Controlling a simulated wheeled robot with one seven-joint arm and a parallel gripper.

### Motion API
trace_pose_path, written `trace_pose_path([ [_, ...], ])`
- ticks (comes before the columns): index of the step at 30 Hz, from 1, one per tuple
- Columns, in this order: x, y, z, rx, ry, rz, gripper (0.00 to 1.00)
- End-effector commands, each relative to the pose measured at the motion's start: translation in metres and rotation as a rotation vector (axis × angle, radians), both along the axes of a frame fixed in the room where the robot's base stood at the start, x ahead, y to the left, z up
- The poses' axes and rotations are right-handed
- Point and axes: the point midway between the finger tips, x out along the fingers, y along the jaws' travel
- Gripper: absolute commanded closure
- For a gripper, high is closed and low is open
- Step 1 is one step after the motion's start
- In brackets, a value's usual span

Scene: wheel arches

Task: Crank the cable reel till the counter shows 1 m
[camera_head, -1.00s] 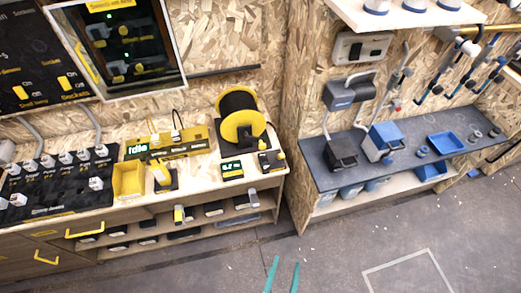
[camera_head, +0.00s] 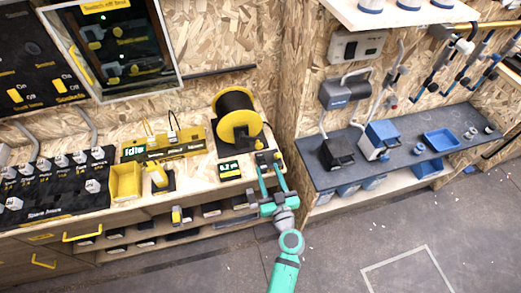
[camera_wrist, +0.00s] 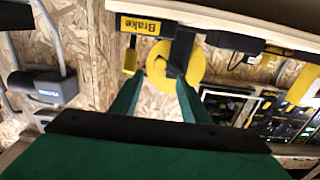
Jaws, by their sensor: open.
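The cable reel (camera_head: 238,120) stands at the right end of the workbench, a yellow-flanged drum wound with black cable. It also shows in the wrist view as a yellow disc (camera_wrist: 190,64) with a dark bar across it; I cannot tell whether this is the crank. The counter (camera_head: 230,171) sits in front of the reel; its small digits look like 0.2 m. A brake unit (camera_head: 268,158) is right of the counter, and its yellow "Brake" label (camera_wrist: 140,25) shows in the wrist view. My gripper (camera_head: 270,170) is open and empty, at the bench's front edge by the brake unit.
A yellow bin (camera_head: 125,182) and a panel reading "Idle" (camera_head: 165,147) stand left of the reel. A shelf under the bench holds several tools. A dark side bench (camera_head: 400,150) is to the right, with open floor in front.

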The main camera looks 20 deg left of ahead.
Motion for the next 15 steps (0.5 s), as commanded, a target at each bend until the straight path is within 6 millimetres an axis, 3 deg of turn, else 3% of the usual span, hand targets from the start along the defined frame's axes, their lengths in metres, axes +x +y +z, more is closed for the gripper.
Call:
trace_pose_path([
  [15,0.064,0.044,0.002,0.002,-0.002,0.002,0.58],
])
